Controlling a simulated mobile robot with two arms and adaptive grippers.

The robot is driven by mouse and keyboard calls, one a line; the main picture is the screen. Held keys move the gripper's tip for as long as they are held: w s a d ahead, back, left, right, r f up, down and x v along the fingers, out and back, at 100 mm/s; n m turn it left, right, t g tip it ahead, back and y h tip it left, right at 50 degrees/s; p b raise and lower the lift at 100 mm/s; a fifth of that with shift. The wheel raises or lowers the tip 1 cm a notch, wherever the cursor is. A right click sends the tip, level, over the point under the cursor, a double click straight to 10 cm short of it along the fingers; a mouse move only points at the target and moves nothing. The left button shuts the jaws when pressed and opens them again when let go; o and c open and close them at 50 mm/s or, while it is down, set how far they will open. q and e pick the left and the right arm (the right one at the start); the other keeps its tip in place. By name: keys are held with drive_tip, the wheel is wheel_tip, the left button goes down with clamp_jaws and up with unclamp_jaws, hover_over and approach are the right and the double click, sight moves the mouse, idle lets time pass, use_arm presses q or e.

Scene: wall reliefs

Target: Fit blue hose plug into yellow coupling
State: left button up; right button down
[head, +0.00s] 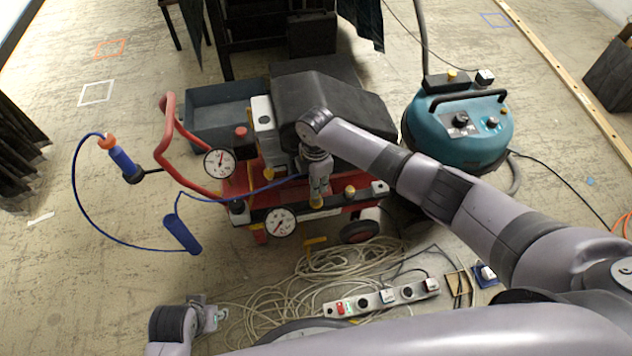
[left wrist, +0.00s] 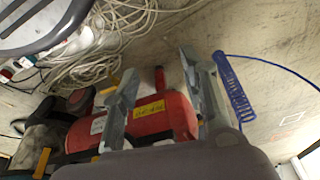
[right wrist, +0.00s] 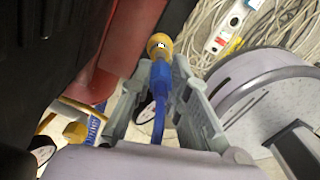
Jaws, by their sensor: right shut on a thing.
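My right gripper (head: 319,190) is at the front of the red compressor (head: 240,181). In the right wrist view, its fingers (right wrist: 161,84) are shut on the blue hose plug (right wrist: 161,74), whose blue hose trails back between them. The yellow coupling (right wrist: 159,45) is straight ahead, in line with the plug. Their ends seem to meet, but I cannot tell how deep the plug sits. In the head view the gripper hides most of the plug. My left gripper (head: 212,314) is low at the front left. In the left wrist view its fingers (left wrist: 160,67) are apart and empty.
Pressure gauges (head: 281,222) and a red handle (head: 165,140) are on the compressor. A coiled blue hose (head: 182,233) hangs at its left. Cable loops (head: 265,285) and a power strip (head: 380,299) lie in front. A teal vacuum (head: 458,130) stands at the right.

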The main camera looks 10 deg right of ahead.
use_arm(q)
drive_tip(key=shift+s, duration=0.1)
drive_tip(key=shift+s+f, duration=0.25)
drive_tip(key=shift+f, duration=0.8)
drive_tip(key=shift+w+r+p, duration=0.1)
drive_tip(key=shift+r+p, duration=0.05)
drive_tip(key=shift+p, duration=0.15)
drive_tip(key=shift+s+f, duration=0.2)
drive_tip(key=shift+f, duration=0.25)
drive_tip(key=shift+s+f, duration=0.2)
drive_tip(key=shift+f, duration=0.25)
drive_tip(key=shift+w, duration=0.1)
